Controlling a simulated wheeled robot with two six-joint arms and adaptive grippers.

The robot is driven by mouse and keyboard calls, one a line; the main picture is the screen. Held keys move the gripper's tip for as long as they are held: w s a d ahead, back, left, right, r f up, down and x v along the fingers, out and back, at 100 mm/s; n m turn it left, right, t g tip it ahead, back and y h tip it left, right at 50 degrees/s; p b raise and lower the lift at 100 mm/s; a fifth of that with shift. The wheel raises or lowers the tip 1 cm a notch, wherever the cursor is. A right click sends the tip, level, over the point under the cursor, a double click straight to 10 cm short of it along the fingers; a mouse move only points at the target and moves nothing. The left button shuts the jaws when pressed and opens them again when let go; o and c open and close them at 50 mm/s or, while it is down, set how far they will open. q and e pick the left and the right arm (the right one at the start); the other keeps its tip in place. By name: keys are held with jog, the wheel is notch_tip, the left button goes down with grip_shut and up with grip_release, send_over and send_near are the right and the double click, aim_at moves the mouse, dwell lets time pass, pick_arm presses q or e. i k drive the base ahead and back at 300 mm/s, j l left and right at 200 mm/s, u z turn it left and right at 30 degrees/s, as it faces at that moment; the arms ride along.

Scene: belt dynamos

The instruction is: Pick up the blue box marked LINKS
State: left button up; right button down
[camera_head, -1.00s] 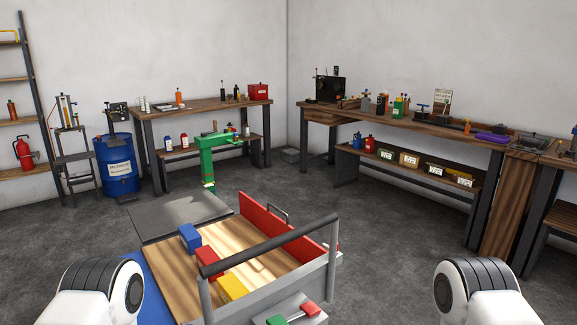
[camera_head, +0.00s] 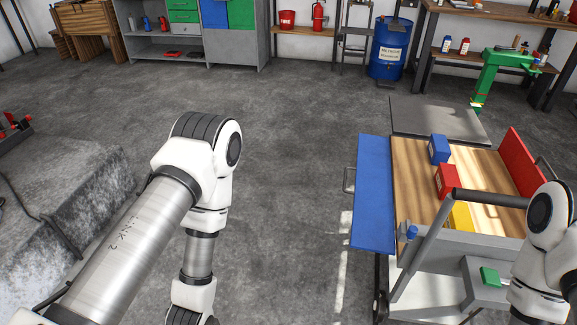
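A blue box (camera_head: 438,149) stands on the wooden top of a cart (camera_head: 410,178), at its far left part. A red box (camera_head: 446,181) and a yellow box (camera_head: 461,216) stand in a row nearer to me. I cannot read any marking on the blue box. My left arm crosses the left half of the view and my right arm is at the right edge. Both grippers are out of the picture.
A grey stone-like block (camera_head: 65,200) lies at the left. A blue barrel (camera_head: 390,50) stands at the back. The floor between is clear.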

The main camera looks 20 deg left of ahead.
aim_at(439, 149)
jog(key=j+z, duration=0.1)
jog(key=z, duration=0.35)
jog(key=i+j+z, duration=0.1)
jog(key=z, duration=0.3)
jog(key=j+z, duration=0.3)
jog(key=j, duration=0.45)
jog(key=j+z, duration=0.35)
jog(key=j, duration=0.45)
jog(key=j+z, duration=0.3)
jog(key=j, duration=0.5)
jog(key=k+j, duration=0.1)
jog(key=j, duration=0.75)
jog(key=k, duration=0.05)
